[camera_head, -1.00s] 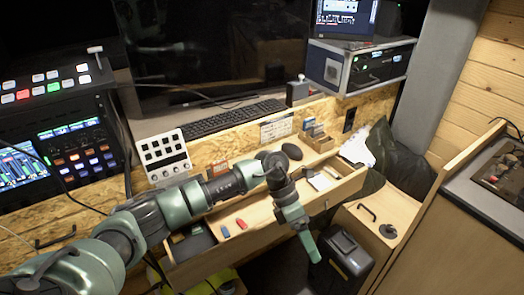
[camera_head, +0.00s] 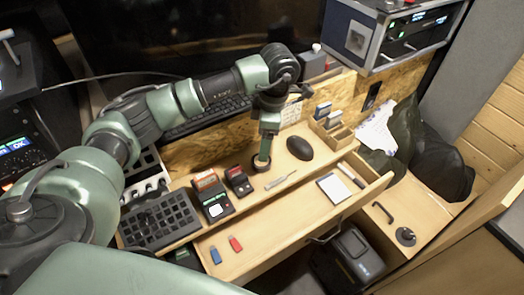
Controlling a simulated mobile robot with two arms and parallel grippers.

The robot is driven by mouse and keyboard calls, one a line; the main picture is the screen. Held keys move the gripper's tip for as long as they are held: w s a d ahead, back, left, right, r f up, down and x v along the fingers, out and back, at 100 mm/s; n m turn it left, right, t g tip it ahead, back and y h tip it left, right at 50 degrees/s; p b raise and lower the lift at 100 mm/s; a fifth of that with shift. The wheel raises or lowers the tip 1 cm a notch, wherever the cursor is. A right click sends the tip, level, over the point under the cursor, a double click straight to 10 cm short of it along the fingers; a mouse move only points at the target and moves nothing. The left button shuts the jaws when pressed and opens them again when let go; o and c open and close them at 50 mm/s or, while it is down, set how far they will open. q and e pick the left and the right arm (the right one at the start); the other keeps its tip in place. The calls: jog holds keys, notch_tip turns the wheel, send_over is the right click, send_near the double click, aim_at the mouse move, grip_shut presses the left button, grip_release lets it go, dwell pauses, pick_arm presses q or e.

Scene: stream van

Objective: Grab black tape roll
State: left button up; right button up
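A small dark round thing (camera_head: 261,163), which looks like the black tape roll, is at the front of the wooden desk ledge, left of the black mouse (camera_head: 300,148). My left gripper (camera_head: 264,155) points down right at it, and its fingertips overlap it in the view. I cannot tell whether they grip it or only stand over it. The finger gap is hidden by the viewing angle. My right gripper is out of view.
Two black-and-red devices (camera_head: 213,197) and a dark keypad (camera_head: 160,218) stand left of the gripper. The open drawer (camera_head: 281,218) below holds a blue and a red stick and a notepad (camera_head: 333,188). Small wooden boxes (camera_head: 339,132) stand to the right.

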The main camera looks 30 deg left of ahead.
aim_at(260, 164)
pick_arm(q)
jog(key=f, duration=0.1)
jog(key=s+f+p, duration=0.1)
jog(key=shift+s+d+f, duration=0.1)
jog(key=shift+f, duration=0.3)
jog(key=f+p, duration=0.1)
jog(key=f, duration=0.2)
jog(key=shift+a+f, duration=0.2)
jog(key=shift+f, duration=0.15)
jog(key=c, duration=1.4)
jog(key=shift+c, duration=0.2)
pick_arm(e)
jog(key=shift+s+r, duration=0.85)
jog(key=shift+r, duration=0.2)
